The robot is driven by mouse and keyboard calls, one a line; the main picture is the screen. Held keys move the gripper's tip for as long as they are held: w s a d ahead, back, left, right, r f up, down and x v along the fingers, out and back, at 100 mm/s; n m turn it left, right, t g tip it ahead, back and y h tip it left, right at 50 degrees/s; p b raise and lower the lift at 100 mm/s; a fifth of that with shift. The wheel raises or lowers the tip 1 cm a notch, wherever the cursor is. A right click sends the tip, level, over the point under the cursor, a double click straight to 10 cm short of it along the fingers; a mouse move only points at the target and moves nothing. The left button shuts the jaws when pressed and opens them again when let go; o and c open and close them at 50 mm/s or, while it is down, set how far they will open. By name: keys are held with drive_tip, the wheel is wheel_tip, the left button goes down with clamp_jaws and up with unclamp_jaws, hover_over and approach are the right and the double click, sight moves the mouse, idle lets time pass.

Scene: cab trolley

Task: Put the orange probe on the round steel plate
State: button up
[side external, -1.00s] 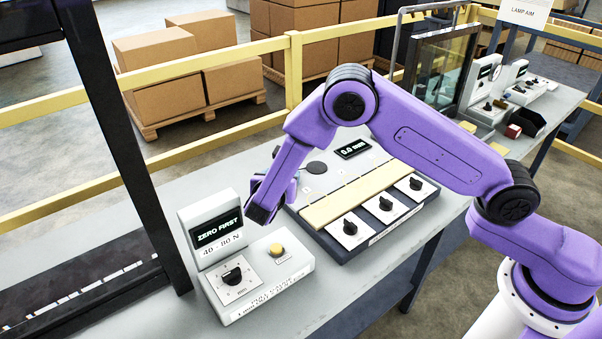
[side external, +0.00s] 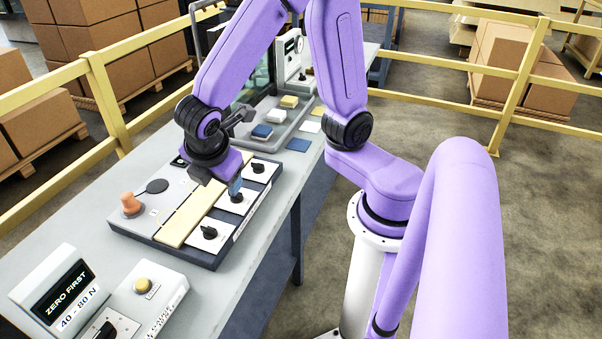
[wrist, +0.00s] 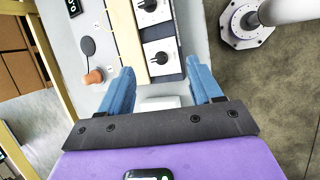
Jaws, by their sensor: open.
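The orange probe (side external: 130,203) stands upright on a round grey base at the left of the dial panel; it also shows in the wrist view (wrist: 93,77), left of the fingers. A dark grey round plate (side external: 157,186) lies flat beside it, bare, and shows in the wrist view (wrist: 88,46). I cannot tell for sure that this is the steel plate. My gripper (side external: 235,187) is over the dial side of the panel, to the right of the probe and apart from it. In the wrist view its two blue fingers (wrist: 160,66) are spread with nothing gripped.
A "ZERO FIRST" display box (side external: 62,290) and a yellow-button box (side external: 155,292) stand nearer. A tray (side external: 262,135) with blocks stands beyond. A yellow rail (side external: 110,95) runs behind.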

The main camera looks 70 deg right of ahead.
drive_tip(key=s+d+r+m+g+y, duration=0.1)
drive_tip(key=s+d+m+y, duration=0.1)
drive_tip(key=s, duration=0.5)
drive_tip(key=s+d+r+m+g+y, duration=0.1)
drive_tip(key=s+m+y, duration=0.1)
drive_tip(key=s, duration=0.6)
drive_tip(key=shift+s+d+g+y, duration=0.25)
drive_tip(key=shift+d+g+y, duration=0.05)
drive_tip(key=shift+d+y, duration=0.1)
